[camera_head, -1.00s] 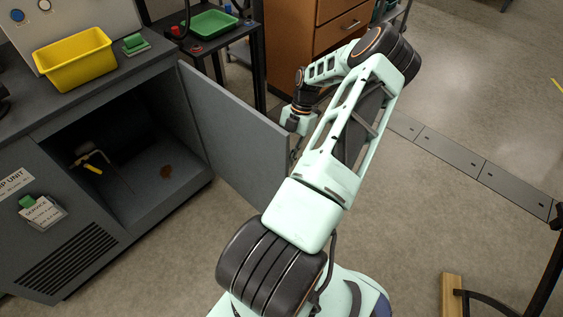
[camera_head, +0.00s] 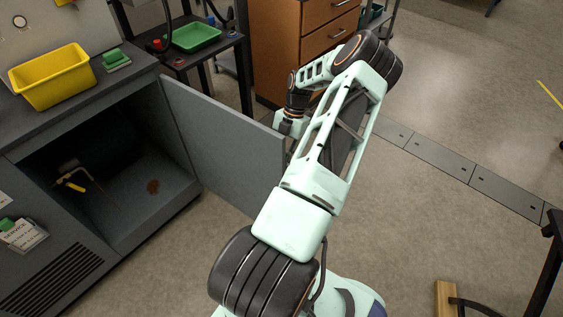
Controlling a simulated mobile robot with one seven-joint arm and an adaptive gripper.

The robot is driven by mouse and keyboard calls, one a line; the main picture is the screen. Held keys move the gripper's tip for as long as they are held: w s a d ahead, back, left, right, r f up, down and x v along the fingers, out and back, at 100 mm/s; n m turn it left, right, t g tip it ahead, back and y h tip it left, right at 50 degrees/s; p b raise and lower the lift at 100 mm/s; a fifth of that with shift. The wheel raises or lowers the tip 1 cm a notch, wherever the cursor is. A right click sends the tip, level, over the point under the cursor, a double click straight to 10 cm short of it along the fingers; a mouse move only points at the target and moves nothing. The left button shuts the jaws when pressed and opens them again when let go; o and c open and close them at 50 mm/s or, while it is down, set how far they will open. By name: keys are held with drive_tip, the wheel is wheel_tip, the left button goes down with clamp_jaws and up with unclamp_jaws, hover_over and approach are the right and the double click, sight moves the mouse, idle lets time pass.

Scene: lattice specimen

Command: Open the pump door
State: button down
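The pump door (camera_head: 225,145) is a flat grey panel hinged at the right side of the grey pump cabinet (camera_head: 60,270). It stands swung wide open, and the dark cabinet inside shows. My gripper is at the end of the arm, by the door's free edge; the wrist (camera_head: 290,122) shows just past that edge. The fingers are hidden behind the door and the arm, so I cannot tell whether they touch it.
A yellow bin (camera_head: 52,78) sits on top. A black table with a green tray (camera_head: 193,37) and a brown drawer unit (camera_head: 290,50) stand behind the door. The floor at right is mostly clear.

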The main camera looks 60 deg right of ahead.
drive_tip(key=c, duration=2)
unclamp_jaws()
drive_tip(key=shift+o, duration=0.2)
drive_tip(key=v, duration=1.2)
